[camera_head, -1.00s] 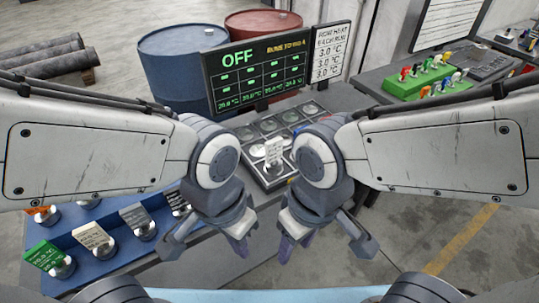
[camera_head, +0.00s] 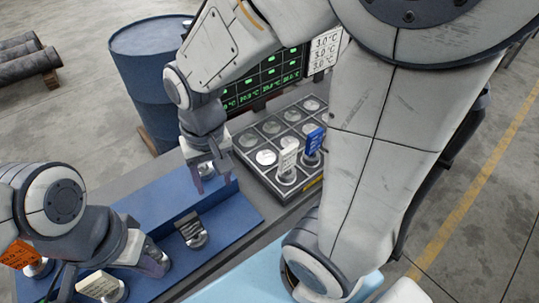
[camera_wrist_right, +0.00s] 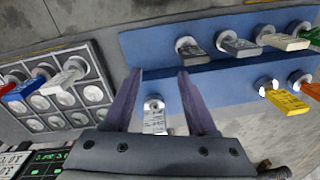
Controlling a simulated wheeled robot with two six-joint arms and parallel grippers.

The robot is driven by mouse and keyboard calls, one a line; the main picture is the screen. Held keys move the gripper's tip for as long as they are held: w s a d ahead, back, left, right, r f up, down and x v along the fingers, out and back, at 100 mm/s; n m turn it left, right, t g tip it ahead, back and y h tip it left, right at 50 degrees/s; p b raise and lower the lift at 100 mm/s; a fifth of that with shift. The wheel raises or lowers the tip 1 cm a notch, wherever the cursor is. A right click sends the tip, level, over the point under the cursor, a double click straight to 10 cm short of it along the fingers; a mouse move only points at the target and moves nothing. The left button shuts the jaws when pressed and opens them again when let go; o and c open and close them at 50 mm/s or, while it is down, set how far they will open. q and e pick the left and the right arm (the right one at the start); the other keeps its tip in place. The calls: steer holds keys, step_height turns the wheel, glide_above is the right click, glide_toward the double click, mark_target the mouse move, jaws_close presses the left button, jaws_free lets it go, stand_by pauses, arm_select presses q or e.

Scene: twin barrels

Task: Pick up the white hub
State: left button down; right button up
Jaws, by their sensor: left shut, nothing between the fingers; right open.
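A hub with a pale, whitish tag (camera_wrist_right: 155,124) sits on the blue rack, between the spread fingers of my right gripper (camera_wrist_right: 158,80) in the right wrist view. The fingers do not visibly touch it. In the head view my right gripper (camera_head: 212,185) points down over the rack's upper step, its fingers largely hiding that hub (camera_head: 206,169). Another hub with a white tag (camera_head: 287,162) stands in the grid tray, also seen in the wrist view (camera_wrist_right: 60,83). My left gripper (camera_head: 158,264) is shut and empty, low over the rack's left part.
The blue rack (camera_head: 225,212) also holds hubs with dark grey (camera_head: 188,223), beige (camera_head: 98,285), orange (camera_head: 20,254) and yellow (camera_wrist_right: 287,101) tags. A blue-tagged hub (camera_head: 313,141) stands in the grid tray (camera_head: 250,166). A screen (camera_head: 270,85) and blue barrel (camera_head: 150,65) are behind.

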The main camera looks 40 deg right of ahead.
steer(key=w+d+f+m, duration=0.2)
steer(key=w+d+m, duration=0.4)
steer(key=d, duration=0.4)
steer(key=m, duration=0.9)
glide_above(288, 157)
steer(key=w, duration=0.1)
step_height(288, 157, down, 2)
steer(key=shift+a+f+h+p, duration=0.1)
steer(key=shift+h+p, duration=0.2)
steer(key=f, duration=0.2)
steer(key=d+f, duration=0.1)
steer(key=f, duration=0.1)
steer(key=shift+s+f+p, duration=0.1)
steer(key=shift+p, duration=0.2)
steer(key=shift+f, duration=0.6)
step_height(288, 157, down, 4)
steer(key=shift+r+p, duration=0.1)
steer(key=shift+p, duration=0.65)
steer(key=shift+f, duration=0.7)
jaws_close()
steer(key=shift+r, duration=0.1)
